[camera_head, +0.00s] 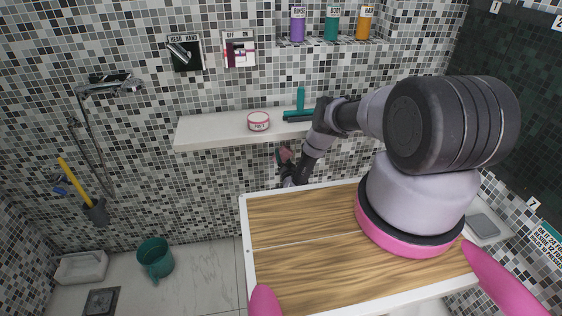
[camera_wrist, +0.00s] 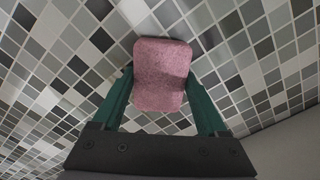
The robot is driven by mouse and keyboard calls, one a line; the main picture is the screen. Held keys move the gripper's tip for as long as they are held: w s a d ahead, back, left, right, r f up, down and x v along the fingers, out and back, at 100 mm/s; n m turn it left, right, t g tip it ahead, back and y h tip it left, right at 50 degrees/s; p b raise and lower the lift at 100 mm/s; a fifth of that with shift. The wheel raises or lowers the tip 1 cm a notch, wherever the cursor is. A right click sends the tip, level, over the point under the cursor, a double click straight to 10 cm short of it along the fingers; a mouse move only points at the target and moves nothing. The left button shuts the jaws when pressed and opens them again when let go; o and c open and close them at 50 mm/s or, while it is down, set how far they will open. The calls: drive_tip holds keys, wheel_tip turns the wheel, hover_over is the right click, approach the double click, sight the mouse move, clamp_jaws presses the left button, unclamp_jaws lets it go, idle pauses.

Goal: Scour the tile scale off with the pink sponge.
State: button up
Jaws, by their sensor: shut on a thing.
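The pink sponge (camera_wrist: 162,74) is a rounded, speckled block held between the green fingers of my gripper (camera_wrist: 161,92) in the wrist view. My gripper is shut on it. The mosaic tile wall (camera_wrist: 60,60) fills the view behind the sponge; I cannot tell whether the sponge touches it. In the head view my gripper (camera_head: 288,168) is at the wall just below the white shelf, with the sponge (camera_head: 285,154) showing small and dark. No tile scale can be made out; the sponge and arm hide part of the wall.
The white shelf (camera_head: 210,130) above my gripper holds a round tub (camera_head: 258,121) and a teal squeegee (camera_head: 300,103). Bottles stand on a higher ledge (camera_head: 345,41). A teal mug-like bucket (camera_head: 155,257) is on the floor at left. A shower head (camera_head: 110,86) hangs at left.

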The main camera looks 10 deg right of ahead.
sight(288, 153)
drive_tip(key=shift+s+d+r, duration=0.1)
drive_tip(key=shift+d+r, duration=1.05)
drive_tip(key=shift+r, duration=0.15)
drive_tip(key=shift+a+r, duration=2.8)
drive_tip(key=shift+a, duration=0.1)
drive_tip(key=shift+d+f, duration=2.8)
drive_tip(key=shift+d, duration=0.15)
drive_tip(key=shift+w+a+r, duration=0.2)
drive_tip(key=shift+a+r, duration=1.4)
drive_tip(key=a+r, duration=0.4)
drive_tip(key=a, duration=0.1)
drive_tip(key=shift+s+r, duration=0.15)
drive_tip(key=shift+s, duration=0.05)
